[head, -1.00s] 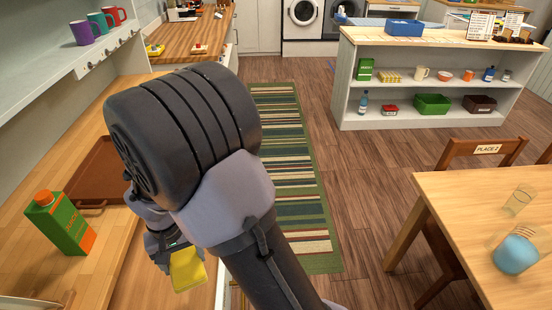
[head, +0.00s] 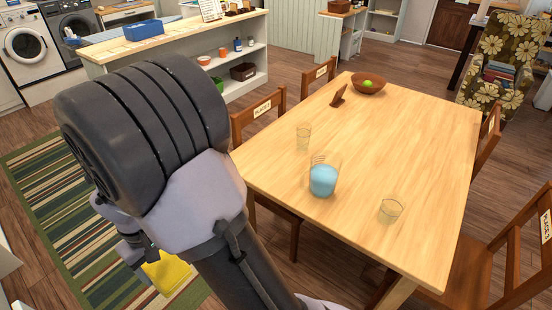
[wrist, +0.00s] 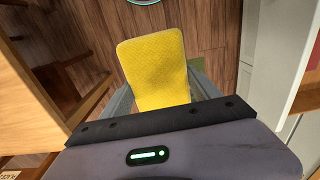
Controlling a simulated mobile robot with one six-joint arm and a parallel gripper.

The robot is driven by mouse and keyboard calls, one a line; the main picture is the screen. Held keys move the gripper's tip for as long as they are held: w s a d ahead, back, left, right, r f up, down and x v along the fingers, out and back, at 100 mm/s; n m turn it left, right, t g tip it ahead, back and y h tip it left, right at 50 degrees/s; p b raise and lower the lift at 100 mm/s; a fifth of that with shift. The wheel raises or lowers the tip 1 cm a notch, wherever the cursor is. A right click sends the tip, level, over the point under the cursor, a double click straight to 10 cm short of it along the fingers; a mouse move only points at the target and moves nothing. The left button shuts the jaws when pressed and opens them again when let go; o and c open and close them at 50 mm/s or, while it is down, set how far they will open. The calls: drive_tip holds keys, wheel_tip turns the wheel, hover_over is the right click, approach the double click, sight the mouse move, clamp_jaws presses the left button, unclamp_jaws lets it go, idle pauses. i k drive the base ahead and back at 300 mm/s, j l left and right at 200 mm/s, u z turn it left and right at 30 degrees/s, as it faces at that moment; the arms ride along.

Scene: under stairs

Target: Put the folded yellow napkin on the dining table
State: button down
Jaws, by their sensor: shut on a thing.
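The folded yellow napkin (head: 167,272) is in my gripper (head: 140,255), low at the left in the head view and partly hidden by my arm. In the wrist view the napkin (wrist: 155,65) sticks out from between the fingers, with floor beyond it. My gripper is shut on it. The wooden dining table (head: 420,145) stands to the right of my arm. The napkin is apart from the table, to its left and over the floor side.
On the table are a blue-filled pitcher (head: 323,178), a glass (head: 303,136), another glass (head: 391,209), a bowl with green fruit (head: 368,85) and a small brown stand (head: 338,97). Chairs surround it, one at the near left (head: 262,112).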

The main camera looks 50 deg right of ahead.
sight(419, 199)
drive_tip(key=l+z, duration=0.2)
drive_tip(key=z, duration=0.3)
drive_tip(key=l+z, duration=0.2)
drive_tip(key=z, duration=0.3)
drive_tip(key=l+z, duration=0.15)
drive_tip(key=z, duration=0.3)
drive_tip(key=i+l+z, duration=0.15)
drive_tip(key=z, duration=0.35)
drive_tip(key=i+l+z, duration=0.1)
drive_tip(key=z, duration=0.4)
drive_tip(key=i+z, duration=0.1)
drive_tip(key=z, duration=0.4)
drive_tip(key=i+l+z, duration=0.1)
drive_tip(key=z, duration=0.35)
drive_tip(key=i+j, duration=0.05)
